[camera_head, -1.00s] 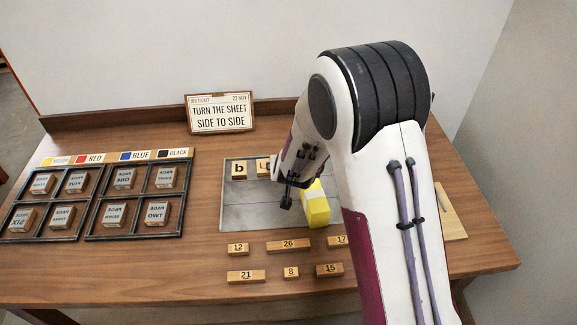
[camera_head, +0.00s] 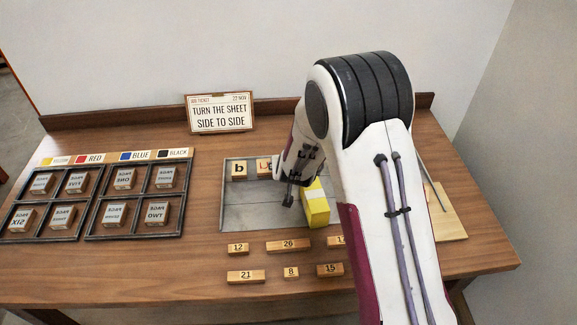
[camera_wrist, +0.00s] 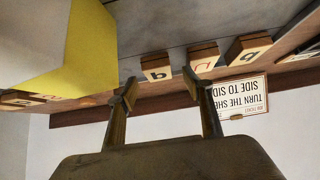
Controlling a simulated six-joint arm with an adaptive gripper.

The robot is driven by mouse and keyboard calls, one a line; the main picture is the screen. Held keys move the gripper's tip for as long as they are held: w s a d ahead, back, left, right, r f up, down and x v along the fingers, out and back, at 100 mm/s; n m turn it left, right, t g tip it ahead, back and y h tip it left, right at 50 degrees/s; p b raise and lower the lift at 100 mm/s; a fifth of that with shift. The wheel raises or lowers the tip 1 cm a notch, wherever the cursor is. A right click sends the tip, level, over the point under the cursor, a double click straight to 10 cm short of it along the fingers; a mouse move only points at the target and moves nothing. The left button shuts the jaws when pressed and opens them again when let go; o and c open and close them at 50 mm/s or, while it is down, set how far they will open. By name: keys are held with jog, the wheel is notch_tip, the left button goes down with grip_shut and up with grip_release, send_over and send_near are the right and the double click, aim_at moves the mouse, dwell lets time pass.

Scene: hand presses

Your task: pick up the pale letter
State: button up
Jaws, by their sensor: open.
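Small wooden letter blocks stand in a row at the back of a grey metal plate (camera_head: 250,213). In the head view a block with a dark b (camera_head: 239,170) and part of a second block with a reddish letter (camera_head: 263,166) show; my arm hides the rest. The wrist view, upside down, shows a dark-lettered block (camera_wrist: 157,74), a reddish-lettered block (camera_wrist: 204,62) and another dark-lettered block (camera_wrist: 249,49). I cannot tell which letter is the pale one. My gripper (camera_wrist: 157,90) is open and empty, its fingertips apart, over the plate in front of the row.
A yellow block with a pale top (camera_head: 316,209) stands on the plate close to my gripper. Several numbered wooden pieces (camera_head: 288,245) lie in front. Black trays of word blocks (camera_head: 88,238) are at left, a sign (camera_head: 220,113) behind, a wooden board (camera_head: 450,213) at right.

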jog(key=shift+x, duration=1.6)
jog(key=shift+d, duration=0.1)
jog(key=c, duration=1.1)
